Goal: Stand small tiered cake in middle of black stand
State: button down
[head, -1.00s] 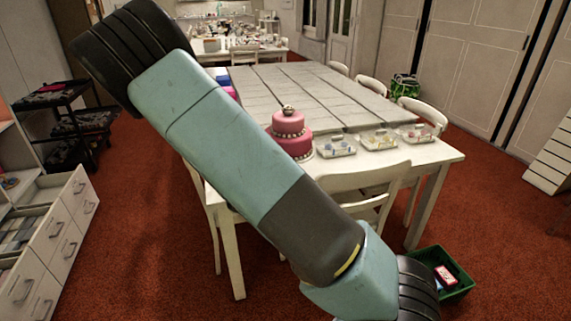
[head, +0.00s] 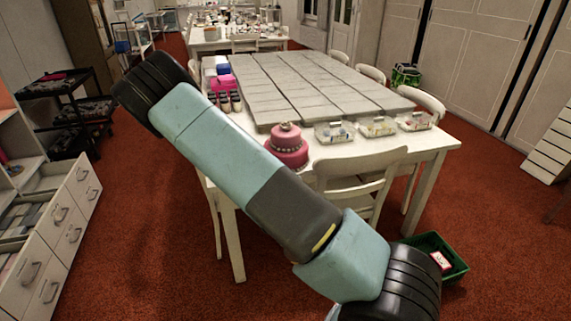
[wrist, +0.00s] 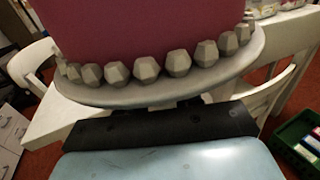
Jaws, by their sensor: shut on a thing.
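The small tiered cake (head: 287,139) has pink tiers, a ring of pale beads and a small topper. In the wrist view the cake (wrist: 150,25) fills the top on a round pale board, close up and roughly upright. My gripper (wrist: 185,104) is shut on the cake at its board; the fingertips are mostly hidden under it.
The long white table (head: 437,148) carries grey boards (head: 310,85), clear trays (head: 378,127) and small pink and blue items at its left. White chairs (head: 355,168) stand around it. A green crate (head: 455,262) is on the floor at right; drawers (head: 62,235) stand at left.

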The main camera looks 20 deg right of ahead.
notch_tip(320, 180, down, 10)
jog(key=n+t+y, duration=0.1)
jog(key=n+y, duration=0.3)
jog(key=y, duration=0.3)
jog(key=shift+w+f+n, duration=0.15)
jog(key=shift+w+n, duration=0.15)
jog(key=shift+w, duration=0.15)
jog(key=shift+d, duration=0.1)
